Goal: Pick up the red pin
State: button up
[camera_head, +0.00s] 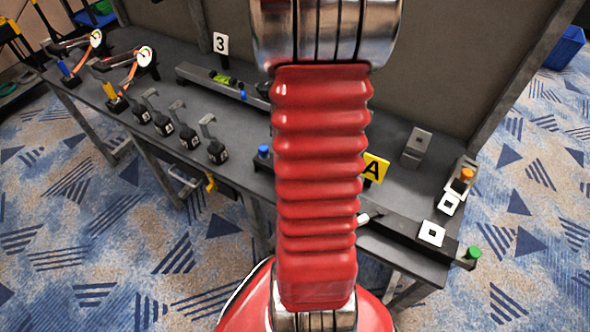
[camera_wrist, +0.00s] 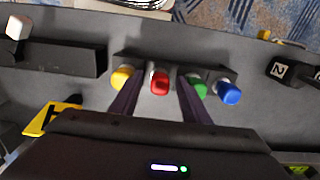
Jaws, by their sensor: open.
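The red pin (camera_wrist: 159,82) stands in a row on a dark holder (camera_wrist: 215,71) in the wrist view. A yellow pin (camera_wrist: 122,77) is on its left, and a green pin (camera_wrist: 196,87) and a blue pin (camera_wrist: 229,93) are on its right. My gripper (camera_wrist: 160,94) is open, with one dark finger between the yellow and red pins and the other between the red and green pins. I see no contact with the red pin. In the head view my arm hides the gripper and the red pin.
A yellow "A" sign (camera_head: 374,168) stands on the dark bench (camera_head: 325,200). To the right are white square plates (camera_head: 431,234), an orange knob (camera_head: 466,174) and a green knob (camera_head: 474,252). To the left are several numbered black blocks (camera_head: 217,152) and gauges (camera_head: 144,57).

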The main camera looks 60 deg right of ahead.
jog(key=shift+c, duration=0.4)
grip_shut()
notch_tip(320, 180, up, 10)
jog(key=shift+r, duration=0.1)
dwell(0.6)
dwell(0.5)
